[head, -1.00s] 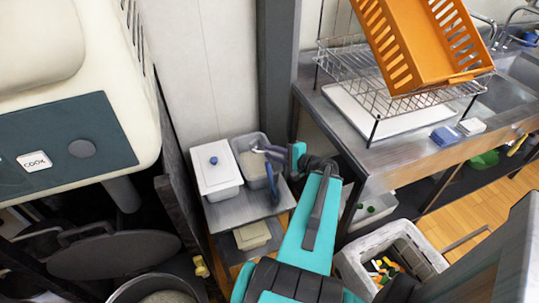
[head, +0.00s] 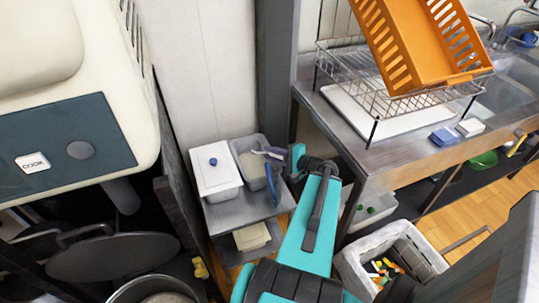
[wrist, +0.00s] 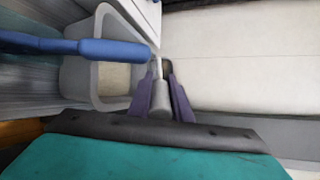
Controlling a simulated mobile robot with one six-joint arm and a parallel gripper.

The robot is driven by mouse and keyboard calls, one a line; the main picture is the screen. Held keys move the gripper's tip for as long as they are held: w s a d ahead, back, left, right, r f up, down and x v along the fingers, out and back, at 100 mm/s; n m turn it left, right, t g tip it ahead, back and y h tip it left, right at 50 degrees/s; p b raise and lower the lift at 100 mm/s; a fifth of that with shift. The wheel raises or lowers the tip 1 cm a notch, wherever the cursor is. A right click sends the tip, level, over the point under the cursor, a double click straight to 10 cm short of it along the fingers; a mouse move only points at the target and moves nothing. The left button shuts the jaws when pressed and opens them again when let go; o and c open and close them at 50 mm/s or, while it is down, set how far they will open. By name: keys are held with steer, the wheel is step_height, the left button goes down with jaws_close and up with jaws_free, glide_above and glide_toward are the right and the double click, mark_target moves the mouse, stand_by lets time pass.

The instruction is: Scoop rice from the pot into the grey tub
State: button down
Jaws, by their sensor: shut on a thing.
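The grey tub (head: 235,146) stands on a small metal shelf, right of a white lidded box. Pale, rice-like stuff (head: 248,165) lies in it. My gripper (head: 265,152) is at the tub's right side, its purple fingers over the rim. It is shut on a blue-handled tool (head: 270,180), whose handle slants down by the tub's right wall. In the wrist view the blue handle (wrist: 90,47) crosses in front of the tub (wrist: 72,80), and its end meets the fingertips (wrist: 163,72). The tool's head is hidden. The pot (head: 150,284) is at the bottom left, partly cut off.
The white box (head: 215,178) with a blue knob touches or nearly touches the tub. A dark round lid (head: 115,257) lies near the pot. A wall and grey post (head: 277,70) stand behind the shelf. A sink counter (head: 385,150) and a grey crate (head: 350,262) are at right.

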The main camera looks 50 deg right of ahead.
step_height(320, 180, up, 5)
steer(key=p, duration=0.5)
stand_by(0.4)
steer(key=shift+r+p, duration=0.3)
steer(key=shift+p, duration=0.4)
steer(key=g+p, duration=0.1)
steer(key=p, duration=0.2)
steer(key=shift+r+g, duration=0.2)
steer(key=shift+g, duration=0.1)
steer(key=g+p, duration=0.1)
steer(key=p, duration=0.2)
steer(key=g+p, duration=0.1)
steer(key=p, duration=0.2)
steer(key=shift+r+g, duration=0.35)
steer(key=shift+g, duration=0.05)
steer(key=shift+p, duration=0.65)
steer(key=shift+f, duration=0.15)
